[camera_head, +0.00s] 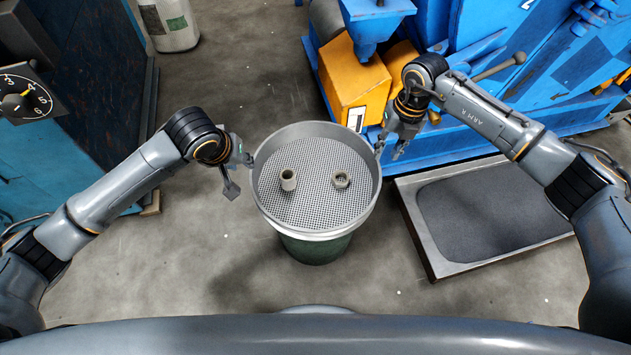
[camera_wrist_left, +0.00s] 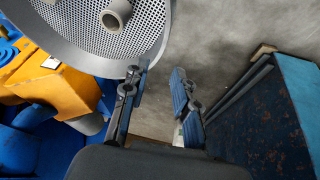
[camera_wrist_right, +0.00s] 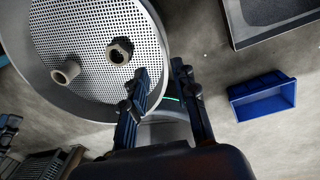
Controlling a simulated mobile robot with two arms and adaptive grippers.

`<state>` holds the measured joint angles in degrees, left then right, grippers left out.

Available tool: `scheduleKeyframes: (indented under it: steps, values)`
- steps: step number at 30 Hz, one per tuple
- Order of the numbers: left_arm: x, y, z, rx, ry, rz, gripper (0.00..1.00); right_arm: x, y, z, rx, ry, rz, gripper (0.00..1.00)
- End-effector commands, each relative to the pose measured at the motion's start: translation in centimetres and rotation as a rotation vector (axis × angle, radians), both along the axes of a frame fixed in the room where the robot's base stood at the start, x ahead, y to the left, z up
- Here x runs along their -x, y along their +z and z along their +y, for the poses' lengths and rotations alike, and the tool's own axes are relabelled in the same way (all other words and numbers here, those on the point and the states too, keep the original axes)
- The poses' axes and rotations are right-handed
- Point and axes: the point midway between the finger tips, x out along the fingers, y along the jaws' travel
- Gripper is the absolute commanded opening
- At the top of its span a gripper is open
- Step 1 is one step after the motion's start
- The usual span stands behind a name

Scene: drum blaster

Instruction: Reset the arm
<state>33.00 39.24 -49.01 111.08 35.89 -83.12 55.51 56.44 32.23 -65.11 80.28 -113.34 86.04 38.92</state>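A round grey sieve (camera_head: 315,215) with a mesh floor sits on a dark green drum (camera_head: 316,248). Two small metal cylinder parts, a left one (camera_head: 288,180) and a right one (camera_head: 341,179), stand on the mesh. My left gripper (camera_head: 239,172) is at the sieve's left rim; its fingers are apart and empty in the left wrist view (camera_wrist_left: 158,92). My right gripper (camera_head: 390,149) is at the upper right rim; its fingers are apart in the right wrist view (camera_wrist_right: 160,90). I cannot tell whether either gripper touches the rim.
A grey tray of dark grains (camera_head: 409,203) lies on the floor at right. A blue machine (camera_head: 440,155) with an orange box (camera_head: 352,82) stands behind. A blue cabinet (camera_head: 75,125) is at left. A blue bin (camera_wrist_right: 262,98) shows in the right wrist view. Floor in front is clear.

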Motion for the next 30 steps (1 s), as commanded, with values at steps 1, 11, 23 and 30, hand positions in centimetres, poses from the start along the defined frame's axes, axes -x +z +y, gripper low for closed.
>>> scheduleKeyframes:
  steps: [1, 11, 23, 30]
  values:
    - [0.0, 0.0, 0.0, 0.000, 0.000, 0.000, 0.28, 0.0, 0.4, -0.1, 0.000, 0.000, 0.000, 0.28]
    - [0.0, 0.0, 0.0, 0.000, 0.000, 0.000, 0.28, 0.1, 1.0, -0.1, 0.000, 0.000, 0.002, 0.28]
    - [0.2, -0.2, -0.3, 0.003, -0.008, 0.001, 0.28, 0.4, 0.7, 1.1, -0.040, 0.012, 0.000, 0.28]
    - [2.7, -1.2, -2.7, 0.024, -0.096, -0.004, 0.28, 4.0, 1.9, 13.9, -0.533, 0.070, -0.034, 0.28]
